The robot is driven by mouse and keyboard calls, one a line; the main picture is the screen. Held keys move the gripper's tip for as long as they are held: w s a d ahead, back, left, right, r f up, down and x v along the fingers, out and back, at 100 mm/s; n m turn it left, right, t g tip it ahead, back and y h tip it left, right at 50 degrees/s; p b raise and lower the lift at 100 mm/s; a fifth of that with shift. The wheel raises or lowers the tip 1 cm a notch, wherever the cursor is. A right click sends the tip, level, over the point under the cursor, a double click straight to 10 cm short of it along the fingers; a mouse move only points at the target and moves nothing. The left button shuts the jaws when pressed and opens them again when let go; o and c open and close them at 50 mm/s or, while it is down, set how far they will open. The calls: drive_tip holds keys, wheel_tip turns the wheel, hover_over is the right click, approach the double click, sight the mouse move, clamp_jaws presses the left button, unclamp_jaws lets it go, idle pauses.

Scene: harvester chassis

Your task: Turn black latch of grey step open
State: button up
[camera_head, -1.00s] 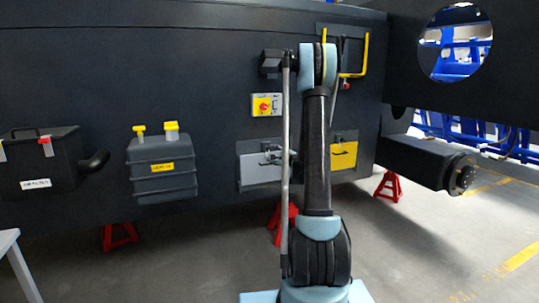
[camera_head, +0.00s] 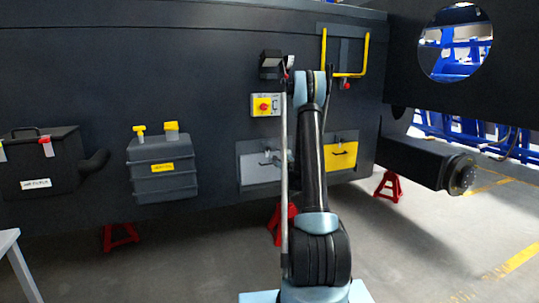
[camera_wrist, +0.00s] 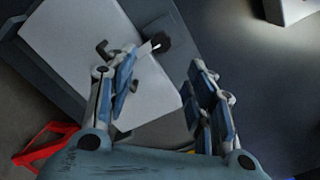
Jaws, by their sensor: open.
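The grey step (camera_head: 262,172) is a light panel low on the dark chassis, left of my arm in the head view. Its black latch (camera_head: 268,158) shows small on its upper part. In the wrist view, the step (camera_wrist: 85,35) lies slanted at upper left. A dark round latch part (camera_wrist: 160,42) is close to the left fingertip, and a dark hook-shaped piece (camera_wrist: 104,48) is on that finger's other side. My gripper (camera_wrist: 163,60) is open with nothing between its fingers. Contact with the latch cannot be told. My arm hides the gripper in the head view.
A yellow panel (camera_head: 341,155) sits right of the step. A yellow switch box with a red knob (camera_head: 264,105) is above. Red stands (camera_head: 284,222) are below. A grey tank (camera_head: 163,170) is left. Open floor lies in front.

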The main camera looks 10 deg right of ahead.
sight(269, 150)
drive_tip(key=x, duration=1)
drive_tip(key=shift+w+a, duration=0.1)
drive_tip(key=shift+w, duration=0.3)
drive_tip(key=shift+c, duration=0.3)
drive_tip(key=c, duration=1)
